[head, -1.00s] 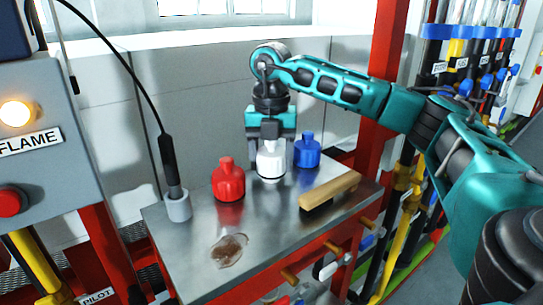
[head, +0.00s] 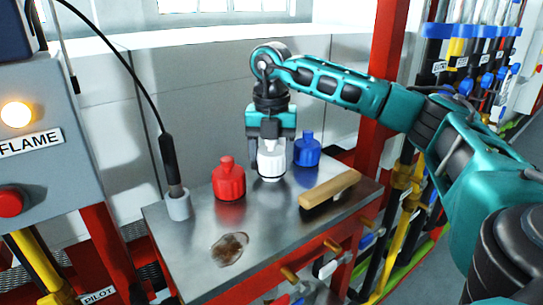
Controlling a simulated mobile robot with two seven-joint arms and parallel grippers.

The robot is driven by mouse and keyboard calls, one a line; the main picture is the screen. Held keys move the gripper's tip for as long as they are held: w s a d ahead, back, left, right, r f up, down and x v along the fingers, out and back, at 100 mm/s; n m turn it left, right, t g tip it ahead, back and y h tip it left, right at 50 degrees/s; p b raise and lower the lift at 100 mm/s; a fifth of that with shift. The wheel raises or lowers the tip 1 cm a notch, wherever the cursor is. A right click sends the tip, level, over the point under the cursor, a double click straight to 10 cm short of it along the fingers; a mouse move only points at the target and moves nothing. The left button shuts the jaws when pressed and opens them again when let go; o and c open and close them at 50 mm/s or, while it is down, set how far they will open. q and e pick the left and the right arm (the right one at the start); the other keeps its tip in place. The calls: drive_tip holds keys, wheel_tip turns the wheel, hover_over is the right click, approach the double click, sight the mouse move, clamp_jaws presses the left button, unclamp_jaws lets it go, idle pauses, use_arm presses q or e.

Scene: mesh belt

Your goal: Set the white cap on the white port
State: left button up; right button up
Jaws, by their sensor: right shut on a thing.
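The white cap (head: 271,168) stands upright on the metal table, between a red cap (head: 228,180) and a blue cap (head: 307,150). My right gripper (head: 271,148) comes down from above and is shut on the upper part of the white cap, whose fingers hide part of its top. The cap's wide base still shows at table height. I cannot make out a white port in this view. My left gripper is not in view.
A wooden-handled brush (head: 330,189) lies right of the caps. A probe on a black cable stands in a grey holder (head: 178,206) at the left. A brownish stain (head: 229,250) marks the front of the table (head: 190,265). A red post (head: 389,60) rises behind my right arm.

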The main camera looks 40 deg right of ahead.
sight(271, 150)
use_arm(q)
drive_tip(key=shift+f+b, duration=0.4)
use_arm(e)
drive_tip(key=shift+f, duration=0.7)
drive_tip(key=o, duration=0.8)
drive_tip(key=shift+r, duration=0.1)
drive_tip(key=shift+r+p, duration=0.9)
wheel_tip(271, 150, up, 2)
drive_tip(key=shift+p, duration=0.9)
drive_tip(key=shift+r, duration=0.3)
wheel_tip(271, 150, up, 4)
drive_tip(key=p, duration=0.4)
drive_tip(key=shift+r, duration=1.3)
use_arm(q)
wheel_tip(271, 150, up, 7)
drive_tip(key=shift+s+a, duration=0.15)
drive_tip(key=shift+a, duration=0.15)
